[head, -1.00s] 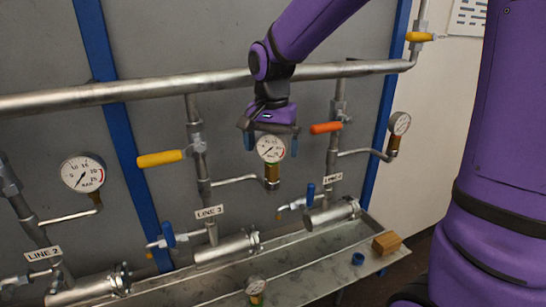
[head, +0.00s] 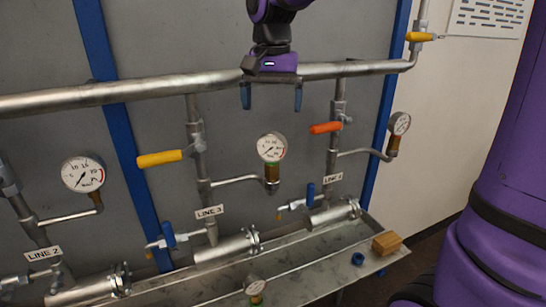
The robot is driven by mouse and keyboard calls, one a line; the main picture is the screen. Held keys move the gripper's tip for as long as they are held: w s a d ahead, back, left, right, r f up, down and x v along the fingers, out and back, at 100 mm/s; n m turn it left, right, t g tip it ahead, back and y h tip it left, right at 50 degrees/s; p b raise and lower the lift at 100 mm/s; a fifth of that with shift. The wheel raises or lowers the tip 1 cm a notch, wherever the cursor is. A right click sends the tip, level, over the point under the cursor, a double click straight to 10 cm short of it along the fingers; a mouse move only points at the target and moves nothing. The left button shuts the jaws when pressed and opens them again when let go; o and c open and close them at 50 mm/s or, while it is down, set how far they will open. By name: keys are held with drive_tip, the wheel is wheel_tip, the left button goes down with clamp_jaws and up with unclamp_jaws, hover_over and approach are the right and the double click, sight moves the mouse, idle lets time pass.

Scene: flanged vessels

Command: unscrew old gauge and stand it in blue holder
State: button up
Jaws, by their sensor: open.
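A round white-faced gauge (head: 271,148) sits upright on a brass fitting at the end of the Line 3 branch pipe. My gripper (head: 272,100) is above this gauge, open and empty, its two blue-tipped fingers pointing down and clear of the dial. The frames do not show which gauge is the old one.
Further gauges are on Line 2 (head: 83,173) and the right branch (head: 400,123). A yellow valve handle (head: 160,159) and an orange one (head: 325,128) flank the Line 3 gauge. The main pipe (head: 130,92) runs behind my gripper. A wooden block (head: 386,243) is beside the holder.

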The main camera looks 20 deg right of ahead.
drive_tip(key=n, duration=0.7)
drive_tip(key=shift+n, duration=0.4)
drive_tip(key=n, duration=0.3)
drive_tip(key=shift+r+n, duration=0.1)
drive_tip(key=shift+n, duration=0.3)
drive_tip(key=n, duration=0.4)
drive_tip(key=shift+n, duration=0.4)
drive_tip(key=n, duration=0.3)
drive_tip(key=shift+r+n, duration=0.1)
drive_tip(key=shift+n, duration=0.3)
drive_tip(key=n, duration=0.4)
drive_tip(key=shift+n, duration=0.3)
drive_tip(key=n, duration=0.4)
drive_tip(key=shift+r, duration=0.1)
drive_tip(key=n, duration=0.4)
